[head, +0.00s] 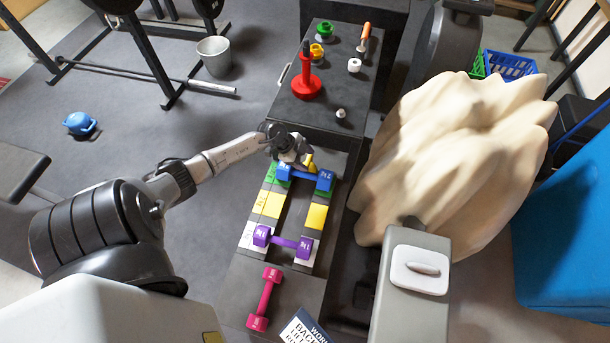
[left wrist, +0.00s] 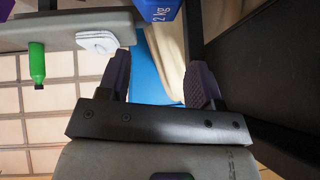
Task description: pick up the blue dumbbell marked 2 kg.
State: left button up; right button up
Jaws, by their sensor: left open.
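The blue dumbbell (head: 325,180) lies across the two rails of the low rack, over its green-marked slots. Its visible end carries a 2 kg mark. In the left wrist view its blue end (left wrist: 158,8) shows at the top edge, with the "2 kg" text readable and the rest cut off. My left gripper (head: 304,164) is just behind and above the dumbbell in the head view and partly covers that area. In the left wrist view the two dark fingers (left wrist: 160,78) are spread apart with nothing between them. My right gripper does not show.
A purple dumbbell (head: 283,242) lies nearer on the same rack, and a pink dumbbell (head: 264,300) lies in front. Yellow slots (head: 316,217) between are empty. Behind stands a dark box top (head: 318,108) with a red weight stack (head: 307,82). A large beige draped form (head: 450,160) blocks the right.

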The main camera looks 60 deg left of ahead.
aim_at(303, 173)
pick_arm(q)
jog(key=s+a+f+n+g+y, duration=0.1)
jog(key=s+a+f+g, duration=0.15)
jog(key=a, duration=0.25)
jog(key=shift+g, duration=0.35)
jog(key=b+x, duration=0.1)
jog(key=x, duration=0.1)
jog(key=b+x, duration=0.1)
jog(key=x, duration=0.1)
jog(key=b+x, duration=0.1)
jog(key=x, duration=0.1)
jog(key=shift+s+a+f, duration=0.1)
jog(key=shift+s+f, duration=0.1)
jog(key=shift+f, duration=0.05)
jog(key=shift+b+x, duration=1.95)
jog(key=shift+x, duration=1.1)
jog(key=shift+w, duration=0.1)
jog(key=shift+c, duration=1.4)
grip_shut()
